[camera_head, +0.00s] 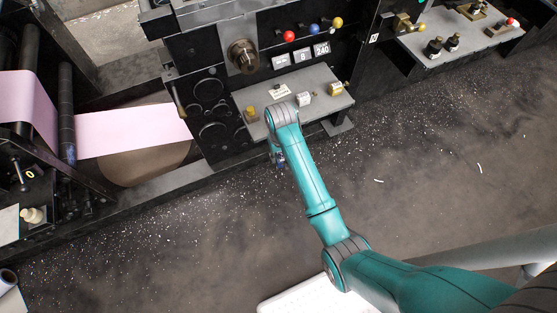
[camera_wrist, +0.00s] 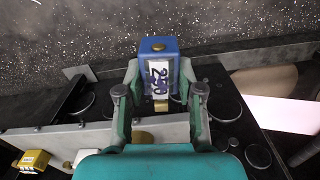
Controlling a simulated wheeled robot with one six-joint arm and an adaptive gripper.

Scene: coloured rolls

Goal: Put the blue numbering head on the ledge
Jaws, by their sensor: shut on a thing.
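The blue numbering head (camera_wrist: 158,47) is a small block with a white number label on its face, and a yellow-brown part shows below it. My gripper (camera_wrist: 160,78) is shut on it, one finger on each side. In the head view my gripper (camera_head: 278,157) hangs off the front left side of the grey ledge (camera_head: 318,110), mostly hidden by my arm; only a bit of dark blue shows there. The ledge also shows in the wrist view (camera_wrist: 62,143), behind the gripper. The held head is out over the floor side, apart from the ledge.
On the ledge stand a yellow block (camera_head: 335,88), a white block (camera_head: 304,99), a small brass piece (camera_head: 251,113) and a white label plate (camera_head: 279,91). Red (camera_head: 289,36), blue (camera_head: 314,29) and yellow (camera_head: 337,22) knobs sit above. A pink web (camera_head: 130,130) runs at left.

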